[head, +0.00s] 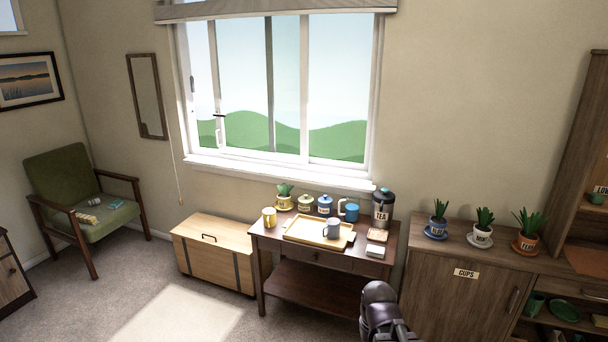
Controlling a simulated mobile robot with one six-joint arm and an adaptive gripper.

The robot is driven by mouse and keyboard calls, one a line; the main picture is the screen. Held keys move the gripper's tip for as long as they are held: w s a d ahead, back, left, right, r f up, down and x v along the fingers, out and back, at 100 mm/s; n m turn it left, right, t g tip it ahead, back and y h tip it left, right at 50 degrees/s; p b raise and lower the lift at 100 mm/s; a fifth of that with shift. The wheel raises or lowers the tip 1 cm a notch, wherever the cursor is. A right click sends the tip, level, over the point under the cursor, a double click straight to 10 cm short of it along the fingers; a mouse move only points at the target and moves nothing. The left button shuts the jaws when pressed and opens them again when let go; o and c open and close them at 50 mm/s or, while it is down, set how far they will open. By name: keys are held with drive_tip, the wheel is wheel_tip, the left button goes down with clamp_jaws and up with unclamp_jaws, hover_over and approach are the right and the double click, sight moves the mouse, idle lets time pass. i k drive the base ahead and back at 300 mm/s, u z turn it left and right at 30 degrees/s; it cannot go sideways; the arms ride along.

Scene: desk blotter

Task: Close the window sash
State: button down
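The window sash (305,95) is a white-framed sliding pane in the window at the back wall. Its left stile (215,75) carries a small dark handle (219,115) and stands apart from the left jamb (184,80), with a narrow gap between them. A grey upright (270,85) shows behind the sash glass. A dark rounded part of my arm is at the bottom, right of centre, well below and apart from the window. I cannot make out my gripper's fingers in the head view.
Below the window, a small table (283,275) holds a tray (290,230), mugs, canisters and a tea flask (383,208). A wooden chest (205,255) stands left of it. A cabinet (450,285) with potted plants stands right. Carpet (90,300) at left is clear.

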sight(303, 160)
drive_tip(key=i, duration=2.05)
drive_tip(key=u, duration=1.6)
drive_tip(key=i, duration=0.95)
drive_tip(key=z, duration=0.15)
